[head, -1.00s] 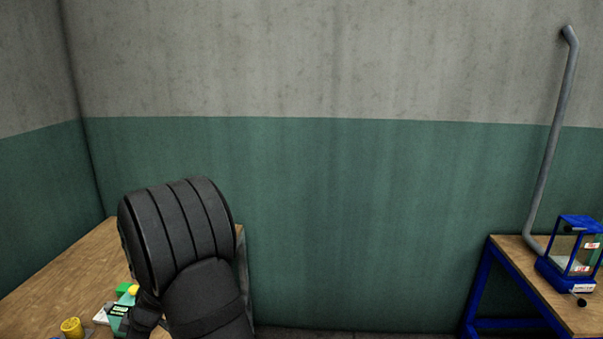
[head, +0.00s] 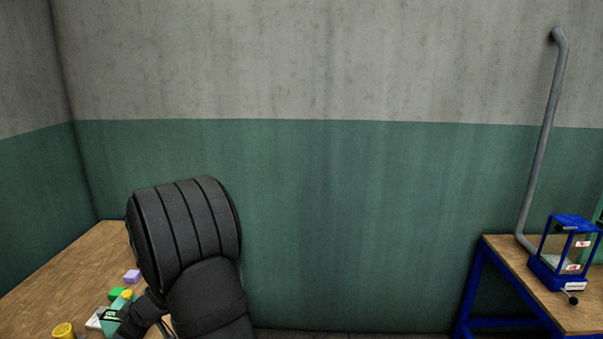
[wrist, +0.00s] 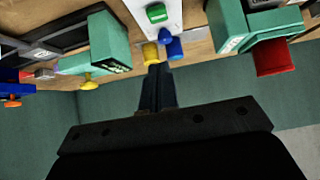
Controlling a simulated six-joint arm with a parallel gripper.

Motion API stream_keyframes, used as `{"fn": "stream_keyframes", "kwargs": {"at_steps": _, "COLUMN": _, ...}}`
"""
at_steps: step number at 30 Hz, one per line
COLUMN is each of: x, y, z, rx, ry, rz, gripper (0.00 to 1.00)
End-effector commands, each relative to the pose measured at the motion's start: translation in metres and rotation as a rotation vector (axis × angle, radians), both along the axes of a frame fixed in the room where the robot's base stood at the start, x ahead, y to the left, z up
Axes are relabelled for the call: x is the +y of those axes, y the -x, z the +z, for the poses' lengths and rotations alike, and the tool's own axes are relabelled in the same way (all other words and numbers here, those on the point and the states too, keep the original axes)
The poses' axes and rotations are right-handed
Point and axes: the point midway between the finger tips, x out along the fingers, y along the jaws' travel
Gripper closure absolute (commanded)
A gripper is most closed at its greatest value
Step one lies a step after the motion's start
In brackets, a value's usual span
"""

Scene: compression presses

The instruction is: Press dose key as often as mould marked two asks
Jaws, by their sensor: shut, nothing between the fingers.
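My gripper (wrist: 158,70) is shut and empty in the wrist view, its fingertips close to a yellow round piece (wrist: 150,52) and a blue knob (wrist: 172,48). Beyond them is a white panel (wrist: 170,22) with a green button (wrist: 156,13); I cannot tell whether this is the dose key. A green unit with a dark display (wrist: 112,68) is to the left; its digits are unreadable. In the head view my dark arm hides part of the left table. The blue-framed press (head: 567,250) at right carries red-and-white labels too small to read. I cannot pick out the mould marked two.
The wooden left table (head: 60,275) holds a purple block (head: 132,276), a green block (head: 117,293) and a yellow cylinder (head: 64,330). In the wrist view, a red cup-like part (wrist: 274,58) sits on green equipment (wrist: 232,25). A blue-legged table (head: 500,250) stands at right.

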Motion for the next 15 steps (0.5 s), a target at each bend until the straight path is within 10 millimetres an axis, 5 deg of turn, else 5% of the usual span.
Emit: {"fn": "stream_keyframes", "kwargs": {"at_steps": 15, "x": -0.005, "y": 0.003, "z": 0.015, "rx": 0.006, "ry": 0.013, "rz": -0.001, "gripper": 1.00}}
